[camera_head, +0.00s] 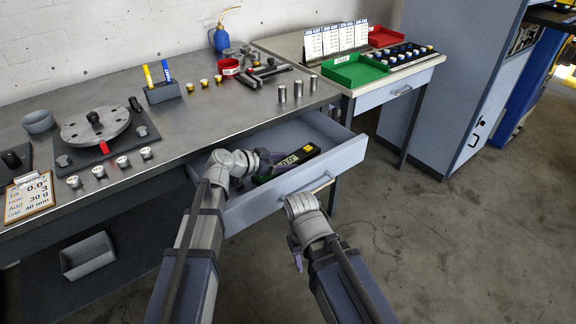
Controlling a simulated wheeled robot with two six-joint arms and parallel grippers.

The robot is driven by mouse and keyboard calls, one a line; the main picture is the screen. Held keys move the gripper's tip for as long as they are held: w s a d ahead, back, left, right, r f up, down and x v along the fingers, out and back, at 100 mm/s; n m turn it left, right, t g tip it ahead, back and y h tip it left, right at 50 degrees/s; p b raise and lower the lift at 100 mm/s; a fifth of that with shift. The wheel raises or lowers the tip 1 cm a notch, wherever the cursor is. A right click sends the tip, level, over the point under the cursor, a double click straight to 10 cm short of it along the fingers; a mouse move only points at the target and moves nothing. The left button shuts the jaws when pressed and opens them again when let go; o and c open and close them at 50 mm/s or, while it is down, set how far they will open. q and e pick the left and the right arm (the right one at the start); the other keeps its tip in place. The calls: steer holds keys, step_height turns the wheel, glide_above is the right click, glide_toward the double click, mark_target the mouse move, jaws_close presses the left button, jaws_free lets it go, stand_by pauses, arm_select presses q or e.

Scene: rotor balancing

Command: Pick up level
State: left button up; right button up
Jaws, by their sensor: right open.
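The level (300,157) is a black and yellow bar with a small lit display, lying inside the open drawer (345,155) under the workbench. My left gripper (269,160) is in the drawer area at the level's left end and hides part of it. Whether its fingers touch the level cannot be made out, nor whether they are open or shut. My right gripper (298,262) hangs lower, in front of the drawer and over the floor, pointing down. It is open, apart from the level.
The drawer's front panel and handle (312,186) stand close to both arms. The workbench (200,110) carries a rotor disc (95,126), a pen holder (163,93) and several metal weights. A side table holds a green tray (355,71) and a red tray (384,37). The floor at right is clear.

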mark_target(284, 163)
arm_select(q)
jaws_close()
stand_by(0.3)
stand_by(0.4)
step_height(284, 163, up, 10)
steer(key=p, duration=1)
